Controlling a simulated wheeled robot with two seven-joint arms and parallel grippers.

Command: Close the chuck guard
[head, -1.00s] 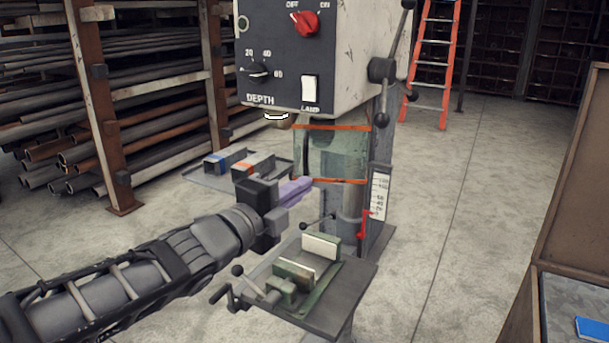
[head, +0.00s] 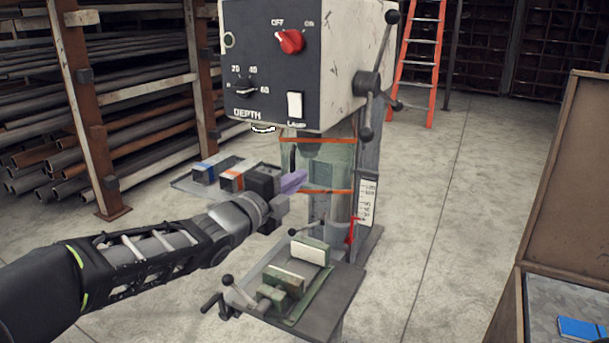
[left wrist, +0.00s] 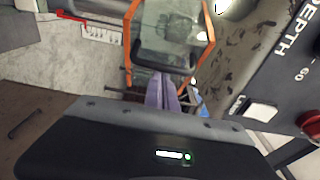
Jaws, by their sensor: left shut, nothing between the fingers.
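The chuck guard (head: 334,172) is a clear panel with orange edge bands below the drill press head (head: 300,60). In the left wrist view the guard (left wrist: 172,35) shows as a clear window in an orange frame, and I look into it. My left gripper (head: 294,181) is in front of the guard's left side in the head view. Its lilac fingers are shut and empty. In the left wrist view the fingertips (left wrist: 161,82) lie over the guard's near edge; I cannot tell whether they touch it. My right gripper is not in view.
A vise (head: 297,270) sits on the drill table (head: 335,300) below my left gripper. A tray with blocks (head: 185,186) stands behind the gripper. A lever handle (head: 366,84) juts at the head's right side.

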